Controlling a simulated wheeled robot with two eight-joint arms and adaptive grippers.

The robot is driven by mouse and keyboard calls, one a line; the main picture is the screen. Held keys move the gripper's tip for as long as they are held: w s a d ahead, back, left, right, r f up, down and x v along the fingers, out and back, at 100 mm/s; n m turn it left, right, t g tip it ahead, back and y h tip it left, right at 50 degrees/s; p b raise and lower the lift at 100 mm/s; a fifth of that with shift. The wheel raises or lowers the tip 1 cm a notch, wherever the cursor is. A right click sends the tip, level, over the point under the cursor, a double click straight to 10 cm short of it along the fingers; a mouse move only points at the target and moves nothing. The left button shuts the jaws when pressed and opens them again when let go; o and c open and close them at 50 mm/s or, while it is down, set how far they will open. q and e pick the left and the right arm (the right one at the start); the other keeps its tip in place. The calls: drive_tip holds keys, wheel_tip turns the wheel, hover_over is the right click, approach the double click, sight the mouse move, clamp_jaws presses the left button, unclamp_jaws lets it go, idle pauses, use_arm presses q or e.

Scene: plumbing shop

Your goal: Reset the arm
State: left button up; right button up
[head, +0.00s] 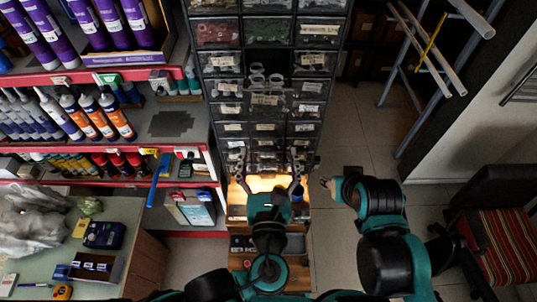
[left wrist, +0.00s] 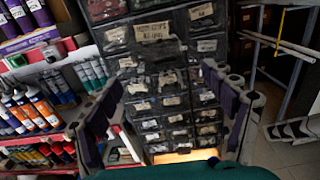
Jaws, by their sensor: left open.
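My left gripper (head: 268,168) is in the middle of the head view, in front of the lower part of the drawer cabinet (head: 246,65). Its two fingers are spread wide with nothing between them. In the left wrist view the open left gripper (left wrist: 165,105) frames the labelled drawers, with one purple-padded finger on each side. My right arm comes in at the right of the head view. Its gripper (head: 327,183) shows only as a small dark part beside the cabinet, and its jaws cannot be made out.
A drawer (head: 265,98) with pale fittings appears to stick out of the cabinet. Shelves with bottles (head: 115,115) and purple tubes (head: 82,22) stand left. A counter (head: 140,215) is at lower left. A ladder (head: 420,60) and a striped chair (head: 508,235) are right. Tiled floor (head: 340,150) is clear between.

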idle(0.5)
use_arm(q)
drive_tip(key=a+f+m+g+b, duration=0.3)
drive_tip(key=a+f+m+b, duration=0.3)
drive_tip(key=f+m, duration=0.5)
drive_tip(key=a+f+m+g+b, duration=0.4)
drive_tip(key=a+f+m+b, duration=0.2)
drive_tip(key=f+m+b, duration=0.4)
drive_tip(key=a+f+m+g+b, duration=0.3)
drive_tip(key=a+f+m+b, duration=0.3)
drive_tip(key=f+m, duration=0.7)
drive_tip(key=shift+s+f+m+g+b, duration=0.2)
drive_tip(key=shift+s+m+g+b, duration=0.2)
drive_tip(key=shift+m+b, duration=0.65)
